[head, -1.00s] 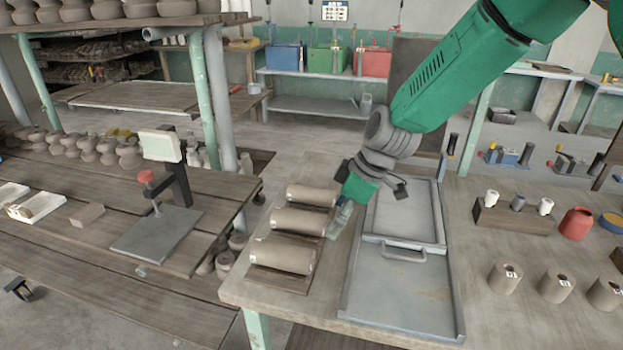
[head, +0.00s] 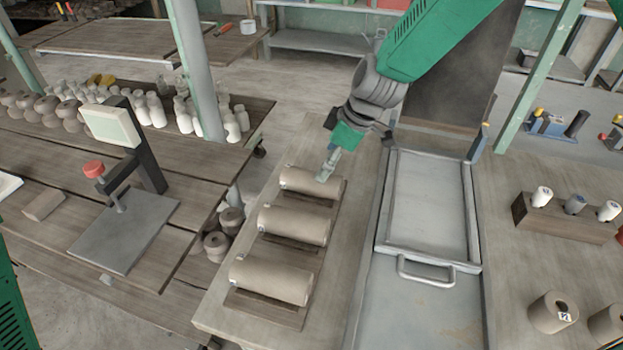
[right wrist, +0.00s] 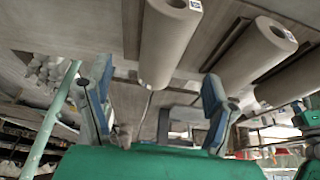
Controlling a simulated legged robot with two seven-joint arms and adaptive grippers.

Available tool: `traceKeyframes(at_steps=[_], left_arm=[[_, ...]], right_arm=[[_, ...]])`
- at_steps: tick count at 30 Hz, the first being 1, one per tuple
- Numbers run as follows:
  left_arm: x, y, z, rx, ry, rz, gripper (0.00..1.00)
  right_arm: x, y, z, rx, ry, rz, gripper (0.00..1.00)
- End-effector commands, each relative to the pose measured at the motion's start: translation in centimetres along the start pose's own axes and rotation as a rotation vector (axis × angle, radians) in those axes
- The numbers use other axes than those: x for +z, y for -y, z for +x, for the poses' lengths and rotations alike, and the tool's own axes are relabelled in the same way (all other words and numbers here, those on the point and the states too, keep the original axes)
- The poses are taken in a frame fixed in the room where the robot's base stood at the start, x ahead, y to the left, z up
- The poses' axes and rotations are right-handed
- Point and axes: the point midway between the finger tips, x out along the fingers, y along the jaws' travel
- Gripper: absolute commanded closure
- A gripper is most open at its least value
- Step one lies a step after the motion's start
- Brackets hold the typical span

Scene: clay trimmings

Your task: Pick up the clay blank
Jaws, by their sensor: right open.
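Several grey-brown clay cylinders lie side by side: the far clay blank (head: 305,180), the middle clay blank (head: 293,224) and the near clay blank (head: 270,279). They rest on a wooden rack (head: 240,302). My right gripper (head: 326,174) points down at the right end of the far blank. In the right wrist view, its two fingers (right wrist: 155,98) are spread apart, with one clay blank (right wrist: 168,42) showing between and beyond them. Nothing is gripped. Whether a finger touches the blank, I cannot tell. My left gripper is out of view.
A grey metal tray with a handle (head: 440,277) lies right of the rack. A press-like stand with a red knob (head: 94,169) stands on the left table. A wooden block with small bottles (head: 565,222) and hollow clay cylinders (head: 552,312) stand at the right.

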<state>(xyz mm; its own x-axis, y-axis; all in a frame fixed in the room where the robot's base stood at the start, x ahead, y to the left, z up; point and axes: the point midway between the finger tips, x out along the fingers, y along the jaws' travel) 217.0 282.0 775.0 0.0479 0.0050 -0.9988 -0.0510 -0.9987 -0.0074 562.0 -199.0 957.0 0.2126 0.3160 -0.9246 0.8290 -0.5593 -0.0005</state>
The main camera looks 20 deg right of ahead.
Motion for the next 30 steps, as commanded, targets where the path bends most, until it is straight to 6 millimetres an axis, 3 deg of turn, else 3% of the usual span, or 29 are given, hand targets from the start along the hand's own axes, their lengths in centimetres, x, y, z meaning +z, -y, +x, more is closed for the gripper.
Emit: traceKeyframes(at_steps=[3, 11, 18, 28, 29, 30], left_arm=[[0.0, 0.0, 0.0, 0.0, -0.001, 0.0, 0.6], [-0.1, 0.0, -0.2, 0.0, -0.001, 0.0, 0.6], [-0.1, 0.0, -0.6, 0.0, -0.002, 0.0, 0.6], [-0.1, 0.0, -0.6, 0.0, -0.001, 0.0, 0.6], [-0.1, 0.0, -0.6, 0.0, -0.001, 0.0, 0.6], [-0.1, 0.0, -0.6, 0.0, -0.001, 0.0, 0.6]], right_arm=[[0.1, 0.0, 1.9, -0.002, 0.0, 0.001, 0.24], [-0.1, 0.1, 3.9, -0.001, 0.001, -0.001, 0.24], [-0.6, 0.2, 7.4, -0.001, 0.0, 0.001, 0.24], [-0.6, 0.3, 8.1, 0.001, -0.001, 0.0, 0.24], [-0.6, 0.3, 8.1, 0.0, -0.001, 0.0, 0.31], [-0.6, 0.2, 8.1, 0.0, -0.001, 0.0, 0.45]])
